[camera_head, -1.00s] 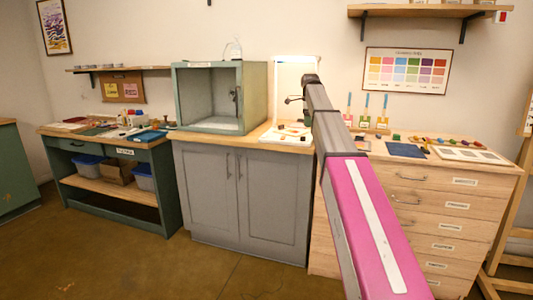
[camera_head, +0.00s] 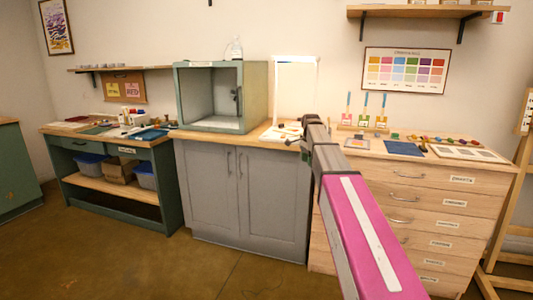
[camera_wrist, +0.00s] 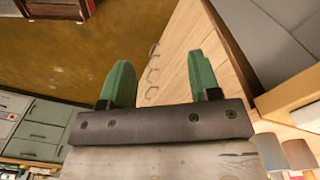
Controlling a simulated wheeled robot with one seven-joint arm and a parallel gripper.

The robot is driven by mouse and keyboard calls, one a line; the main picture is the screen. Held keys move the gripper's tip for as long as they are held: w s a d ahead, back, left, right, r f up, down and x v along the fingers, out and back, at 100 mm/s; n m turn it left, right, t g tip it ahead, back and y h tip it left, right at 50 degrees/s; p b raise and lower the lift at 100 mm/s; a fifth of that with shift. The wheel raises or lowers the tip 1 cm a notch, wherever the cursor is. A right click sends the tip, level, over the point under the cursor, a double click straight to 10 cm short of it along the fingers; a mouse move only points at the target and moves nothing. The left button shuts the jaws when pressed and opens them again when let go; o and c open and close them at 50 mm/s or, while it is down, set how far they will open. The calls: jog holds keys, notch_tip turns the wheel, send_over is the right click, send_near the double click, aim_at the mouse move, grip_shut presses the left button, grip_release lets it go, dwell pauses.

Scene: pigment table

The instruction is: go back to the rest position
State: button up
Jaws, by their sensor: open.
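My gripper shows in the wrist view (camera_wrist: 160,85), with two green fingers spread apart and nothing between them. Brown floor and a wooden drawer front lie beyond the fingers. In the head view my arm reaches forward, its far end in front of the lit white frame (camera_head: 294,62) on the counter. The gripper's fingers are too small and too hidden by the arm to make out there.
The grey cabinet (camera_head: 240,200) bears an open green box (camera_head: 250,95). To its right, the wooden drawer unit (camera_head: 455,205) carries a blue mat (camera_head: 404,148) and several colour pieces. A green bench (camera_head: 60,143) stands at left. Floor in front is clear.

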jog(key=s+f+n, duration=1.4)
jog(key=s+f, duration=1.6)
jog(key=s, duration=0.1)
jog(key=shift+n, duration=0.4)
